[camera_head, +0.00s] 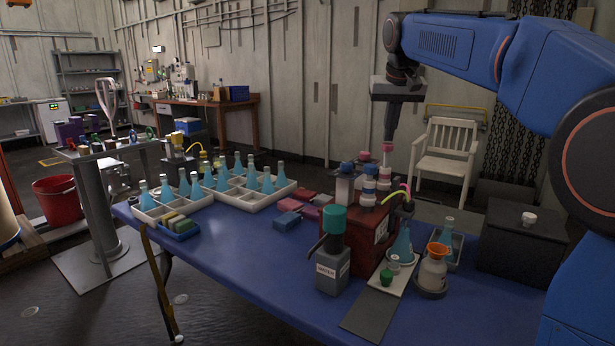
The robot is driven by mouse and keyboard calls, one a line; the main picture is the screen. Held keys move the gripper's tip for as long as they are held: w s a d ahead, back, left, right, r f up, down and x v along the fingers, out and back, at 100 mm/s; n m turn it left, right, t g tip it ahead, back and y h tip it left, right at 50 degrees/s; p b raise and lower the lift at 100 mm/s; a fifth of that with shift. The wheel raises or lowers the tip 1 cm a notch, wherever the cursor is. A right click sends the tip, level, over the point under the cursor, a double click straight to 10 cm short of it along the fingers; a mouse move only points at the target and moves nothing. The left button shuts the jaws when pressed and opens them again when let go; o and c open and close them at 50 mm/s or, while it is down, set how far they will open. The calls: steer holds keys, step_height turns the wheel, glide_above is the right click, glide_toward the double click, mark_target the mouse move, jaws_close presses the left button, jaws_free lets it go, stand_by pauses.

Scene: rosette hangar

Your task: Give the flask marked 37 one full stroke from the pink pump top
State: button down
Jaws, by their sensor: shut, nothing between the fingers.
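My gripper (389,134) is shut and empty. It points straight down, with its tips at or just above a pink pump top (387,148); I cannot tell whether they touch. The pump top stands on the dark red dispenser box (368,242), among other pump bottles with blue tops (371,170). A flask of blue liquid (402,244) stands in front of the box at its right, on a pale tray (388,284). Another blue flask (447,232) stands in a grey tray farther right. No flask number is readable, so I cannot tell which is marked 37.
A grey WATER bottle with a teal cap (333,268) stands left of the box. An orange-topped bottle (434,268) and a black box (520,244) are at right. White trays (256,202) hold several blue flasks. The blue tabletop (240,250) is clear at front left.

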mark_target(388, 144)
steer(key=shift+f, duration=1.6)
steer(key=shift+r, duration=0.15)
steer(key=shift+r, duration=3.65)
